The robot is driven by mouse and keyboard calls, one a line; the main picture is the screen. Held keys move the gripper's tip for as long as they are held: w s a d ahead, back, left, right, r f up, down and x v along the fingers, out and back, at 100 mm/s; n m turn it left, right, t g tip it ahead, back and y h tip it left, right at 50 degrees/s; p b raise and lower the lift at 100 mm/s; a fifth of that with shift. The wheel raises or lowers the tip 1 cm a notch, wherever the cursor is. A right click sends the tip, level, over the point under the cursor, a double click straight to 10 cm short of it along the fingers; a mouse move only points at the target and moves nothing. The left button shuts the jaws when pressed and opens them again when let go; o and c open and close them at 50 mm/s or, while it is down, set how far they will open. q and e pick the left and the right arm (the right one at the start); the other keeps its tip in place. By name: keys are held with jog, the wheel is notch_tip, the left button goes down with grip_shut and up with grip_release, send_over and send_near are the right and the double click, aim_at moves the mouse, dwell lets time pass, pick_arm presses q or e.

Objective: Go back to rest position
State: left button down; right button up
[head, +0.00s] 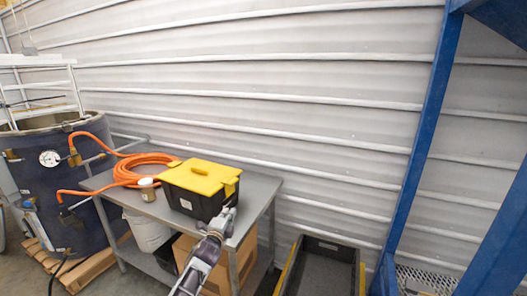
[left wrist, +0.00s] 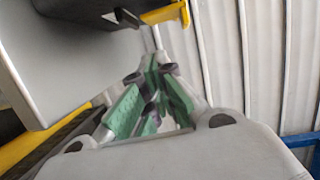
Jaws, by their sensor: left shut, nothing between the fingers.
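My left gripper (head: 221,221) is in front of the right end of a grey metal table (head: 258,187). Its tip overlaps the front of a black toolbox with a yellow lid (head: 200,177) in the head view; I cannot tell whether they touch. In the left wrist view the green-padded fingers of the left gripper (left wrist: 152,75) are closed together with nothing between them. My right gripper is not in view.
An orange hose (head: 138,170) and a small cup (head: 147,189) are on the table. A blue drum with a gauge (head: 50,159) stands left. A cardboard box (head: 188,255) and white bucket (head: 148,232) sit below. A dark bin (head: 328,268) and blue frame (head: 420,150) are right.

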pick_arm(q)
jog(key=s+a+f+n+g+y, duration=0.1)
jog(key=s+a+f+n+g, duration=0.1)
jog(key=s+f+n, duration=0.35)
jog(key=s+a+f+n+g+y, duration=0.1)
jog(key=s+f+n+g, duration=0.15)
jog(key=s, duration=0.65)
jog(key=s+a+f+n+g+y, duration=0.1)
jog(key=s+a+f+n+g, duration=0.2)
jog(key=s, duration=0.4)
jog(key=s+f+n+g, duration=0.2)
jog(key=s+n+g, duration=0.45)
jog(key=s, duration=1.85)
notch_tip(320, 180, down, 34)
jog(key=s+a, duration=0.1)
jog(key=s, duration=0.1)
jog(key=s+a+f+g, duration=0.1)
jog(key=s+a+f, duration=0.1)
jog(key=s+f, duration=0.7)
jog(key=s+a+f+g, duration=0.1)
jog(key=s+a+f, duration=0.1)
jog(key=s+f, duration=0.8)
jog(key=s, duration=0.3)
jog(key=shift+s+f+h+b, duration=0.25)
jog(key=shift+h+b, duration=0.05)
jog(key=shift+b, duration=0.05)
